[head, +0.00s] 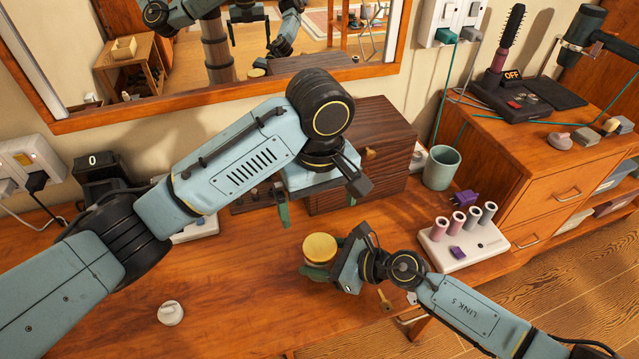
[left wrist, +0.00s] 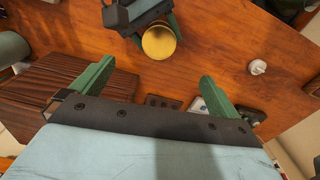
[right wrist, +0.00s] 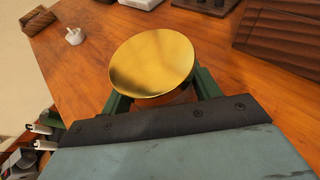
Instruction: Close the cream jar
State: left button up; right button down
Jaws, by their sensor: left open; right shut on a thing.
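The cream jar shows as a round gold lid (head: 320,247) above the table, with part of the jar body (head: 317,266) under it. The lid looks seated on the jar; whether it is fastened I cannot tell. My right gripper (head: 318,271) is shut around the jar's body, below the lid. In the right wrist view the gold lid (right wrist: 152,62) covers most of the body. My left gripper (head: 316,208) is open and empty, higher up and behind the jar, fingers pointing down. In the left wrist view the lid (left wrist: 159,42) lies just beyond its open fingers.
A dark wooden box (head: 372,150) stands behind, partly hidden by my left arm. A green cup (head: 441,167) and a white stand with rollers (head: 462,240) are to the right. A small white knobbed object (head: 171,313) lies front left. The table's front middle is mostly clear.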

pick_arm(q)
jog(key=shift+r, duration=2.25)
pick_arm(e)
jog(key=shift+c, duration=1.4)
grip_release()
jog(key=v, duration=1.3)
jog(key=shift+d, duration=0.2)
pick_arm(q)
jog(key=shift+r, duration=0.1)
pick_arm(e)
jog(key=shift+s, duration=0.1)
